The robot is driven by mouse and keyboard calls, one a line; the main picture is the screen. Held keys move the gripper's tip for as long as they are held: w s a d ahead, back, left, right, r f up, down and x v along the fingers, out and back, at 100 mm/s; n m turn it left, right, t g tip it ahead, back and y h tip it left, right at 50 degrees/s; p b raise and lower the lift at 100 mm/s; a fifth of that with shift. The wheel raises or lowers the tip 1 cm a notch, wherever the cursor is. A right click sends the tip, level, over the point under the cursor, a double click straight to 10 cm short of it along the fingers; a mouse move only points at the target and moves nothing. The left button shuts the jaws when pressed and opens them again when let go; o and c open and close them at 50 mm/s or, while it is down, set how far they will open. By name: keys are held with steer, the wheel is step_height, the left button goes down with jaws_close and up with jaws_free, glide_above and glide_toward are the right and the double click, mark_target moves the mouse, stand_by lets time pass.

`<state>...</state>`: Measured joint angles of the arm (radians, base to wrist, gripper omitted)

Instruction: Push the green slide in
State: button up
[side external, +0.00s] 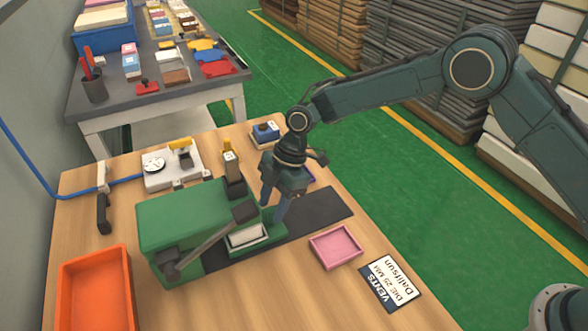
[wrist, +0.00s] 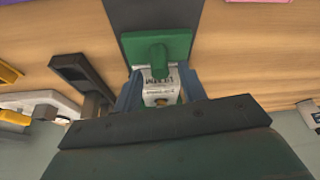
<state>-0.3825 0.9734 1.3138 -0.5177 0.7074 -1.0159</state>
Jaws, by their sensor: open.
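The green slide (side external: 268,232) sticks out of the right side of the green machine (side external: 180,215), over a dark mat. A white block (side external: 248,236) lies in the slide. In the wrist view the slide (wrist: 178,42) shows with a raised green knob (wrist: 158,58) and the white block (wrist: 154,86), which bears dark print. My gripper (side external: 275,210) points down at the slide's outer end. In the wrist view my gripper (wrist: 158,88) is open, with one blue finger on each side of the block and knob. Whether the fingers touch the slide cannot be told.
A pink tray (side external: 335,247) and a printed card (side external: 390,282) lie right of the machine. An orange bin (side external: 95,290) stands at the front left. A white gauge device (side external: 172,165) stands behind. The dark mat (side external: 325,207) has bare room.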

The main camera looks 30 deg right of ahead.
steer(key=v, duration=1.1)
steer(key=shift+r, duration=0.25)
steer(key=shift+d, duration=0.1)
steer(key=s+d+r+m+t+h, duration=0.1)
steer(key=s+d+r+m+t, duration=0.1)
steer(key=s+d+r+m, duration=0.5)
steer(key=s+d+r+m+t+h, duration=0.1)
steer(key=s+d+r+m+t, duration=0.15)
steer(key=s+d+r, duration=0.55)
steer(key=s+d+m+t+h, duration=0.1)
steer(key=s+d+m, duration=0.4)
steer(key=s, duration=0.4)
steer(key=s+d+m+t+h, duration=0.1)
steer(key=s+d+m, duration=0.4)
steer(key=s+d, duration=0.2)
steer(key=shift+s+r+m, duration=0.35)
steer(key=shift+s+r, duration=0.05)
steer(key=shift+s, duration=0.65)
